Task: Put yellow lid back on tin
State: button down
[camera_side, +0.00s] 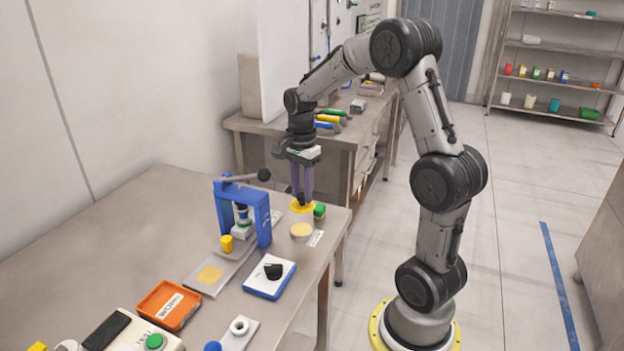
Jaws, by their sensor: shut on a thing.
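My gripper (301,198) points down over the far right part of the near table. It is shut on the yellow lid (303,208), gripping it by a dark knob on top. A small round tin (301,232) with a pale yellow top surface stands on the table just in front of and below the lid. In this view the lid appears a little behind the tin. I cannot tell the exact height of the lid above the table.
A green-topped item (319,211) stands close to the lid's right. A blue press (243,212) stands to the left. The table's right edge is close to the tin.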

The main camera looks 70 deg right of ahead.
aim_at(301, 204)
jog(key=shift+w+a+f, duration=0.1)
jog(key=shift+w+f, duration=0.1)
jog(key=shift+f, duration=3.15)
jog(key=shift+f, duration=0.2)
jog(key=shift+c, duration=0.2)
grip_release()
jog(key=shift+r, duration=0.15)
jog(key=shift+r, duration=3.4)
